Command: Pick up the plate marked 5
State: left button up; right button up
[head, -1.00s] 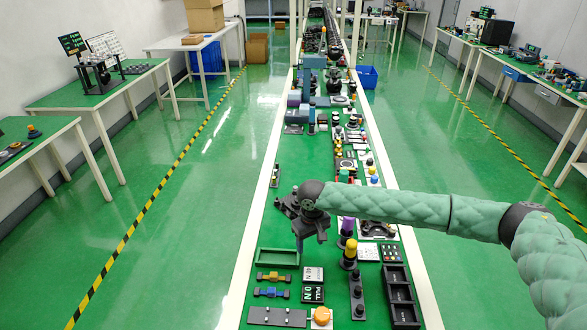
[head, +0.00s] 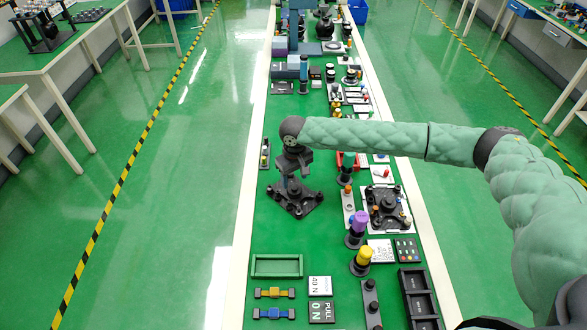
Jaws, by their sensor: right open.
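I cannot make out a 5 on any plate in the head view. Two small marked plates lie at the near end of the bench: a white one reading about 40 N (head: 319,287) and a dark one reading PULL 0 N (head: 321,311). A white card with small print (head: 380,250) lies further right, its marks unreadable. My right gripper (head: 292,182) points down, open, over a black base with knobs (head: 295,203) on the bench's left side. The gap between its fingers is hard to see, and contact with the base cannot be told. My left gripper is not in view.
A green tray (head: 277,266) and yellow and blue dumbbell-shaped parts (head: 274,293) lie near. Purple-topped (head: 358,228) and yellow-topped (head: 362,261) posts stand right of centre. A black compartment tray (head: 421,298) lines the right edge. Bare green bench shows left of centre.

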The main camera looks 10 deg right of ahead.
aim_at(295, 187)
notch_tip(295, 187, down, 4)
jog(key=shift+f+p, duration=0.25)
jog(key=shift+p, duration=0.6)
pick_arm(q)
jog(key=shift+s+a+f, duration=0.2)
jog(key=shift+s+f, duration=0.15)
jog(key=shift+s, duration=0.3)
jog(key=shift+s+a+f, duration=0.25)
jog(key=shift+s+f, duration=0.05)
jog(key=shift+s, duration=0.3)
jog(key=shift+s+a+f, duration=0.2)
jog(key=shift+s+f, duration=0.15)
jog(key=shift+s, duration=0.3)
pick_arm(e)
jog(key=shift+f, duration=0.85)
jog(key=c, duration=0.9)
jog(key=shift+r, duration=0.1)
pick_arm(q)
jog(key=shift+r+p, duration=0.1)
jog(key=shift+p, duration=0.2)
pick_arm(e)
jog(key=shift+r, duration=0.15)
jog(key=shift+r+p, duration=0.45)
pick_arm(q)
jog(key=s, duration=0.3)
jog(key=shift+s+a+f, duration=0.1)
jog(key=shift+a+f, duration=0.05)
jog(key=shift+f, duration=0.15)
pick_arm(e)
jog(key=shift+r, duration=0.15)
